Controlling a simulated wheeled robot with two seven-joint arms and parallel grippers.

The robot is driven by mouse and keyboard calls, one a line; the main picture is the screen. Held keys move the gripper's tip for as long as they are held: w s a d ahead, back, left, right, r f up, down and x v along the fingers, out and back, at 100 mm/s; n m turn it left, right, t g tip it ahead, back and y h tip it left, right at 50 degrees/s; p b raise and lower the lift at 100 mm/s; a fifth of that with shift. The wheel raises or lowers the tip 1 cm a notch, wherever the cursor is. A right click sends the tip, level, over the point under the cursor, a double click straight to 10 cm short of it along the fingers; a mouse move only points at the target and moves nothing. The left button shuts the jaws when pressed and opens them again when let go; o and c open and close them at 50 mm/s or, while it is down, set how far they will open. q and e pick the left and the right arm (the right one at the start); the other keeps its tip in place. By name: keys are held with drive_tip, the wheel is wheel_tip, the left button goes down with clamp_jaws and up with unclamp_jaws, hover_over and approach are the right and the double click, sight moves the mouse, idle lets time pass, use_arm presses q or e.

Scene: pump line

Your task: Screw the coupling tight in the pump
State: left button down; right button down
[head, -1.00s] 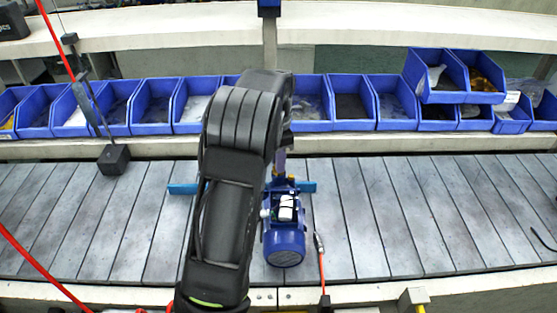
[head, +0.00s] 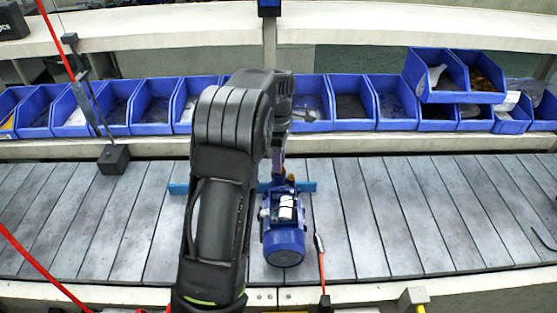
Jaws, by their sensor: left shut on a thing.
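The blue pump (head: 285,240) lies on the grey slatted conveyor, its rounded motor end towards me and a white box on top. My left arm comes up from the bottom and bends over beside it. My left gripper (head: 280,162) points down at the pump's far end and is shut. The coupling is mostly hidden at the fingertips, and I cannot tell how deep it sits in the pump. A small yellowish part shows there. My right gripper is not in view.
A blue bar (head: 302,187) lies crosswise behind the pump. Blue bins (head: 397,122) line the back. A red-cabled tool (head: 320,250) hangs just right of the pump. A black block (head: 113,159) stands at the left.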

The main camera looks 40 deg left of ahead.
use_arm(q)
drive_tip(key=m, duration=0.3)
drive_tip(key=c, duration=1.3)
unclamp_jaws()
drive_tip(key=shift+c, duration=0.2)
drive_tip(key=shift+n, duration=1.5)
drive_tip(key=n, duration=0.3)
